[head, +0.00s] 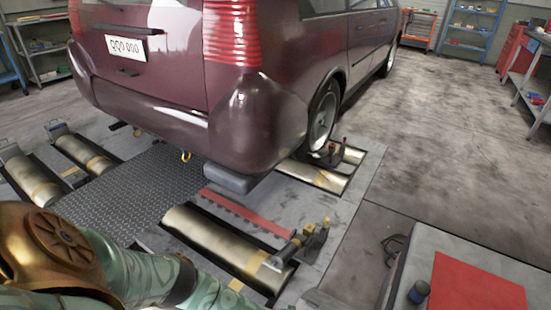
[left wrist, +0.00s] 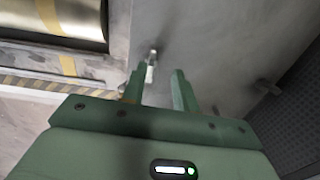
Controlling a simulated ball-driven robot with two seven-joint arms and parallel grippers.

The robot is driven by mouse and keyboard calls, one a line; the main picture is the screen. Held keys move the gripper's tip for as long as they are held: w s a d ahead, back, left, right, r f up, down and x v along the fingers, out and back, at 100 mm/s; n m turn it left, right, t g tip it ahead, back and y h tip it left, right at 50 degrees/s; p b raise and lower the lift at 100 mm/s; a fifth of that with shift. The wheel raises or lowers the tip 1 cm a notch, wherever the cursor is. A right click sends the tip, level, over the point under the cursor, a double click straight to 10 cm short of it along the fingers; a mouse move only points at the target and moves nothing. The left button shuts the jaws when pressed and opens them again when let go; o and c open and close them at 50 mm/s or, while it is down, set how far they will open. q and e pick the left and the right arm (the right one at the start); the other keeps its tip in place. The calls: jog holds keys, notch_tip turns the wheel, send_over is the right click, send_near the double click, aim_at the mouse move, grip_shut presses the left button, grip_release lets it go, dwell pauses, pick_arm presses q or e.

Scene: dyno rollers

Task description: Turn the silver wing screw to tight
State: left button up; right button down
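A small silver upright piece (left wrist: 151,70), which looks like the wing screw, stands on a grey metal plate in the left wrist view. Its wings are too small and blurred to make out, so I cannot tell how far it is turned. My left gripper (left wrist: 158,80) has its two green fingers apart, and the silver piece shows in the gap between them, near the left finger. I cannot tell whether a finger touches it. In the head view my left arm enters at the lower left, and its gripper is out of the picture. My right gripper is in neither view.
A roller (left wrist: 75,18) with a yellow band lies at the upper left of the wrist view. Another small metal fitting (left wrist: 268,86) stands at right. A maroon van (head: 260,110) stands over the roller bed. A bench with a red mat (head: 475,285) is at lower right.

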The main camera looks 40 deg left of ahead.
pick_arm(q)
jog(key=shift+s+a, duration=0.1)
jog(key=shift+a, duration=0.05)
